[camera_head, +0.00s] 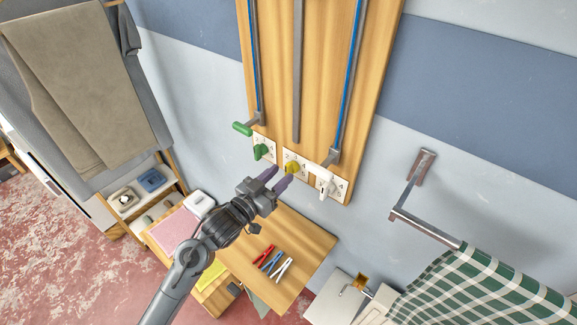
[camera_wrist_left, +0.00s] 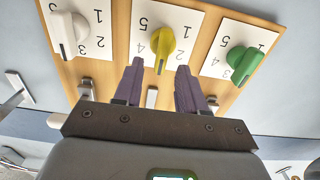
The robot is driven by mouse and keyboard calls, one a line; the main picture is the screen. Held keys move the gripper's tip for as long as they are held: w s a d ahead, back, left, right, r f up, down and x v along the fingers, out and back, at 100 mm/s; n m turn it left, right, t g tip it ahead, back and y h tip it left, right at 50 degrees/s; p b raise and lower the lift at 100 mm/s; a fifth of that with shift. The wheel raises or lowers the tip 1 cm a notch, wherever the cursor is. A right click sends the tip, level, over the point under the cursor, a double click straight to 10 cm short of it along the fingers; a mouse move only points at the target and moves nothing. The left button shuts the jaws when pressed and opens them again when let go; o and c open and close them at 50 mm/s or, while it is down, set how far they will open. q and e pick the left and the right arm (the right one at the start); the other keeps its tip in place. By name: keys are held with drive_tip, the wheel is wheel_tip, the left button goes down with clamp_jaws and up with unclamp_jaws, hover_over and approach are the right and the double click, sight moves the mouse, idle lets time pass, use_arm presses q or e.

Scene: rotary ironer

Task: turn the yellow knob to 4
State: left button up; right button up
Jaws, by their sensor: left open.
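The yellow knob (camera_head: 291,167) sits on a white numbered plate at the foot of the wooden board, between a green knob (camera_head: 260,151) and a white knob (camera_head: 325,189). In the left wrist view the yellow knob (camera_wrist_left: 165,42) shows ahead of my fingers, its narrow end pointing down the picture between the 4 and the 2 side; the number behind that end is hidden. My left gripper (camera_head: 279,175) is open, its purple fingertips just short of the knob. In the wrist view the fingers (camera_wrist_left: 160,76) straddle the line to the knob; contact cannot be told. My right gripper is out of view.
Below is a wooden table (camera_head: 300,240) with red, blue and white pegs. A metal bracket (camera_head: 410,185) and checked cloth (camera_head: 490,290) are at right. A shelf (camera_head: 140,205) stands at left.

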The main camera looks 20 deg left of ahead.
sight(286, 170)
use_arm(q)
drive_tip(key=shift+x, duration=2.3)
drive_tip(key=c, duration=0.7)
drive_tip(key=shift+o, duration=0.2)
drive_tip(key=shift+m, duration=0.3)
drive_tip(key=m, duration=0.2)
drive_tip(key=shift+s+d+f+m, duration=0.1)
drive_tip(key=shift+d+m, duration=0.1)
drive_tip(key=shift+m, duration=0.2)
drive_tip(key=m, duration=0.2)
drive_tip(key=shift+d+m, duration=0.15)
drive_tip(key=shift+m, duration=0.15)
drive_tip(key=m, duration=0.3)
drive_tip(key=m+b, duration=0.1)
drive_tip(key=m, duration=0.1)
drive_tip(key=shift+s+d+f+m, duration=0.15)
drive_tip(key=shift+d+f+m, duration=0.15)
drive_tip(key=shift+f, duration=0.05)
